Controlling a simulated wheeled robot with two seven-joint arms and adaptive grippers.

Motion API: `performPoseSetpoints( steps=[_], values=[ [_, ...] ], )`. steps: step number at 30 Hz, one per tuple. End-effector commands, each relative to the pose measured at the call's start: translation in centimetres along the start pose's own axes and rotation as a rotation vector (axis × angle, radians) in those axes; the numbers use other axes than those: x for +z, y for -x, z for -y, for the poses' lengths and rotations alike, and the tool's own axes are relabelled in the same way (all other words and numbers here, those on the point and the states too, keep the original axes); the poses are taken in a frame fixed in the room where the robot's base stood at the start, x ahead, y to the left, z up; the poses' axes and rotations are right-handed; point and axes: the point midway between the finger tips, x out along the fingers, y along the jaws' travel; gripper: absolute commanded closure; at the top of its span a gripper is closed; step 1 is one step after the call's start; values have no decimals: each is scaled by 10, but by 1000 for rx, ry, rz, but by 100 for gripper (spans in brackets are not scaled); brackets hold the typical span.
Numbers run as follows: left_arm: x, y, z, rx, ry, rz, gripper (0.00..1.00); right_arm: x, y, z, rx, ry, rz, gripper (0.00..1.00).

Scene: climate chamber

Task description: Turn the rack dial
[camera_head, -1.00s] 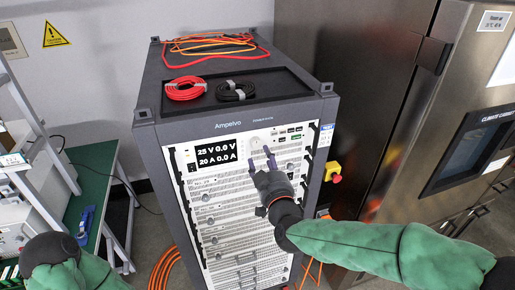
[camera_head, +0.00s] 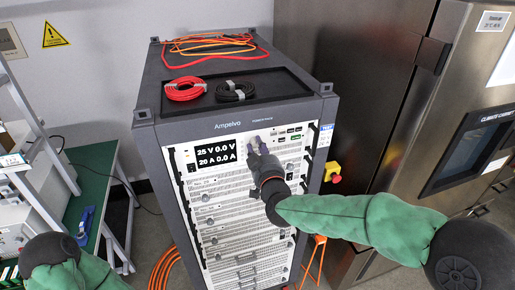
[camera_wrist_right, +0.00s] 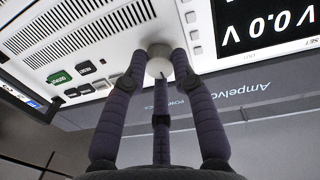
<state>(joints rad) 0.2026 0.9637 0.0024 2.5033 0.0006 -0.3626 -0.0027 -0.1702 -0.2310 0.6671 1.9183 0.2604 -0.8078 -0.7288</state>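The rack (camera_head: 160,120) is a tall grey cabinet with a white front panel and a display (camera_head: 216,156) reading 25 V 0.0 V and 20 A 0.0 A. The rack dial is a small pale round knob right of the display; it shows clearly in the right wrist view (camera_wrist_right: 159,66). My right gripper (camera_head: 257,147) is at the upper panel, over the dial. In the right wrist view its fingers (camera_wrist_right: 160,62) lie close against both sides of the dial, with another finger below it. My left gripper is out of view; only part of my left arm shows.
Small buttons (camera_head: 290,133) sit right of the dial. Red (camera_head: 185,88) and black (camera_head: 236,91) cable coils lie on the rack top. A steel climate cabinet (camera_head: 400,100) stands close on the right.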

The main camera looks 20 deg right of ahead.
Motion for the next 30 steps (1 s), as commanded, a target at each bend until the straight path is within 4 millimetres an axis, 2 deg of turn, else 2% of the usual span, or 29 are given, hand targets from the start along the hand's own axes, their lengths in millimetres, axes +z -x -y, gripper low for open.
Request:
performPoseSetpoints(
  steps=[14, 20, 30],
  values=[
    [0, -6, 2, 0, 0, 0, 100, 1, 0, 0, 0, -50, 2, 100],
    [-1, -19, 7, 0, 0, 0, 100, 3, 0, 0, -1, -169, 8, 100],
    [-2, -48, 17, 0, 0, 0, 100, 4, 0, 1, -4, -479, 25, 100]
  ],
)
